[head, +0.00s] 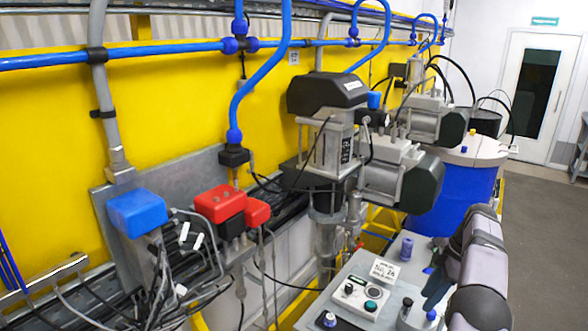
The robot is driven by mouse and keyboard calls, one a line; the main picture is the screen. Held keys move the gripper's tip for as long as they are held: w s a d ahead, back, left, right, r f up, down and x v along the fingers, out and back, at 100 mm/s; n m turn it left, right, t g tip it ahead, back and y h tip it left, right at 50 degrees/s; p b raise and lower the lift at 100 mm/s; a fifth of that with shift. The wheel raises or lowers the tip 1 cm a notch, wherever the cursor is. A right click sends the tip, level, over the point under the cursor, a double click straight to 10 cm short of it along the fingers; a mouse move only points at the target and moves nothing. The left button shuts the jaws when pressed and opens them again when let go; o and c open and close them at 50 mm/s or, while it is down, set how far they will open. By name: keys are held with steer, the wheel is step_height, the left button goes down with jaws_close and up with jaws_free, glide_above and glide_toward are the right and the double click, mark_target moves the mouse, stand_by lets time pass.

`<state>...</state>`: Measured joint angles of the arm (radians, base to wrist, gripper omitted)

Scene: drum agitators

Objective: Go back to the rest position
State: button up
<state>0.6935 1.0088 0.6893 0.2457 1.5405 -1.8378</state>
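My arm is at the lower right of the head view, with grey and dark links in front of the blue drum (455,205) and beside the grey control panel (345,315). The arm's lower part runs out of the picture at the bottom edge. The panel carries a small button box (360,297), a white label card (385,271) and several knobs.
Drum agitators with grey motors (400,172) stand along the yellow wall (50,130). Blue pipes (262,85), a blue box (137,212), a red box (220,203) and loose cables crowd the left. Open grey floor (545,235) lies right, toward a white door (537,90).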

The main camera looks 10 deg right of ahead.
steer(key=s+a+f+m+g+h+b, duration=0.1)
steer(key=s+a+f+m+b, duration=0.15)
steer(key=a, duration=0.65)
steer(key=s+a+f+m+b, duration=0.15)
steer(key=a+m, duration=0.25)
steer(key=a, duration=0.5)
steer(key=s+a+f+m+b, duration=0.1)
steer(key=s+a+f+m, duration=0.1)
steer(key=s, duration=0.4)
steer(key=s+a+f+m+h+b, duration=0.1)
steer(key=s+a+f+m+b, duration=0.1)
steer(key=s+a+f, duration=0.2)
steer(key=s+a+f+m+b, duration=0.2)
steer(key=s+a, duration=0.4)
steer(key=s, duration=0.4)
steer(key=shift+s+a+f+h, duration=0.15)
steer(key=shift+a+f+h, duration=0.25)
steer(key=shift+f, duration=0.2)
